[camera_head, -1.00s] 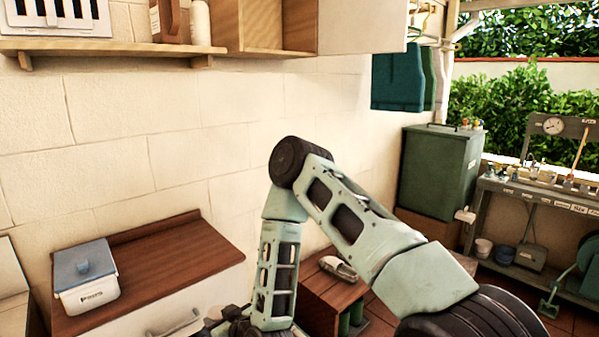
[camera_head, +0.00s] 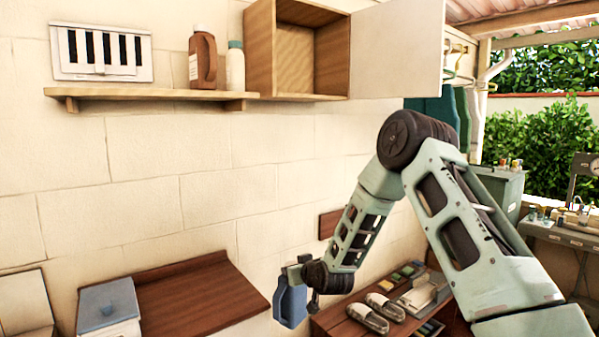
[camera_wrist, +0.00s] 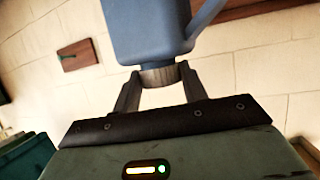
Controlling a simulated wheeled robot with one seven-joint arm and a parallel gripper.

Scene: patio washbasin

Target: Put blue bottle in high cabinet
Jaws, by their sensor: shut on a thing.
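The blue bottle (camera_head: 290,305) hangs from my gripper (camera_head: 303,262), which is shut on its neck end. In the wrist view the blue bottle (camera_wrist: 150,30) shows its body and side handle, with my gripper's fingers (camera_wrist: 157,82) on both sides of its grey neck. In the head view it is in front of the wall, just right of the wooden counter and well below the shelf. The high cabinet (camera_head: 262,55) is a wooden box on the wall at the upper middle. Its white door (camera_head: 397,50) stands open to the right, and the part of its inside that shows looks empty.
A wall shelf (camera_head: 150,94) left of the cabinet bears a brown jug (camera_head: 203,60) and a white bottle (camera_head: 235,70). A lidded box (camera_head: 108,312) stands on the wooden counter (camera_head: 190,300). Slippers (camera_head: 368,318) lie on a low rack below my arm. The wall below the cabinet is clear.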

